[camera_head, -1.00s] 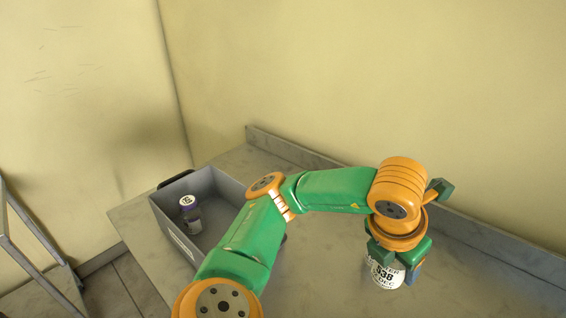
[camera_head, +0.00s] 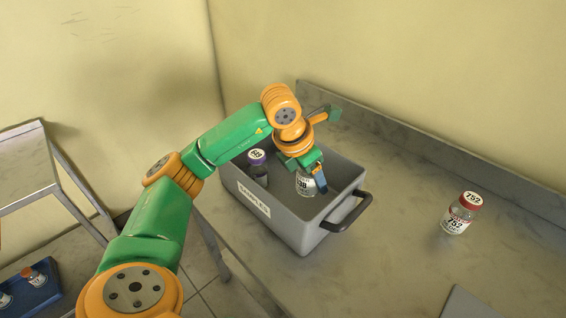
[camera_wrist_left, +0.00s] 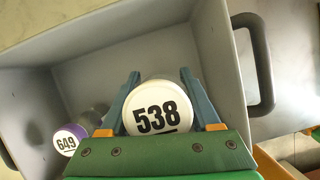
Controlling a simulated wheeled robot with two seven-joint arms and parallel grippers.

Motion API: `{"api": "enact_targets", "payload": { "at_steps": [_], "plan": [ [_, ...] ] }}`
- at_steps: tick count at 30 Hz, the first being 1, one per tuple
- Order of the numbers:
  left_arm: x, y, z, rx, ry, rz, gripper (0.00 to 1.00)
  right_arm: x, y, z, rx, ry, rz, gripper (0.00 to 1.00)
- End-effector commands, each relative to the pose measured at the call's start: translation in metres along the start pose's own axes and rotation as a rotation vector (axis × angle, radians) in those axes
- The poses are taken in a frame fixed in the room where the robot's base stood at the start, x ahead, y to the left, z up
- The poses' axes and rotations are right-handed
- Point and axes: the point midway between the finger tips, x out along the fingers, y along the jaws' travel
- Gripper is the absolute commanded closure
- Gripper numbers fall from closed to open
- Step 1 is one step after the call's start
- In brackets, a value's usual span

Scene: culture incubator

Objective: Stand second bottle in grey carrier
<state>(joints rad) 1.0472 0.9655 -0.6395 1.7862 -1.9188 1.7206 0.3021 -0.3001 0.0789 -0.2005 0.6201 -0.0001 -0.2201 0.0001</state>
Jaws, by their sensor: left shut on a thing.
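The grey carrier (camera_head: 285,222), labelled SAMPLES, stands on the counter, and its walls also show in the left wrist view (camera_wrist_left: 217,65). A purple-capped bottle marked 649 (camera_head: 258,170) stands inside it at the left; it also shows in the left wrist view (camera_wrist_left: 68,140). My left gripper (camera_head: 312,183) is shut on the white-capped bottle 538 (camera_head: 304,184), holding it inside the carrier's walls, right of bottle 649. The cap of 538 sits between the blue fingers in the left wrist view (camera_wrist_left: 157,108). Whether its base touches the floor is hidden. My right gripper is not in view.
A red-capped bottle marked 752 (camera_head: 461,214) stands on the counter (camera_head: 400,265) to the right. The carrier's black handle (camera_head: 346,212) sticks out on its near right side. A blue tray (camera_head: 30,290) with bottles is low at the left, below a metal-framed stand (camera_head: 25,168).

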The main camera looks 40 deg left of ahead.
Motion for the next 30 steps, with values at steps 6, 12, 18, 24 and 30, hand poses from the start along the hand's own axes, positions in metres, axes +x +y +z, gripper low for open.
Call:
{"api": "enact_targets", "payload": {
  "at_steps": [6,12,18,24,30],
  "plan": [
    [0.04,-0.001,-0.019,-0.001,0.006,-0.001,0.97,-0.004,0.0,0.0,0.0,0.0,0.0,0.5],
    [0.059,0.0,-0.025,-0.001,-0.001,0.0,0.97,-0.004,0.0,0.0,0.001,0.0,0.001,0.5],
    [0.06,0.0,-0.025,-0.001,-0.001,0.0,0.97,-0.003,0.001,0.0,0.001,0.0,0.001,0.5],
    [0.061,0.0,-0.026,-0.001,-0.001,0.0,0.07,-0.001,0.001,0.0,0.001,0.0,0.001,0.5],
    [0.061,0.0,-0.026,-0.001,-0.001,0.0,0.07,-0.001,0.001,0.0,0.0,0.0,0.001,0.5]
  ]
}}
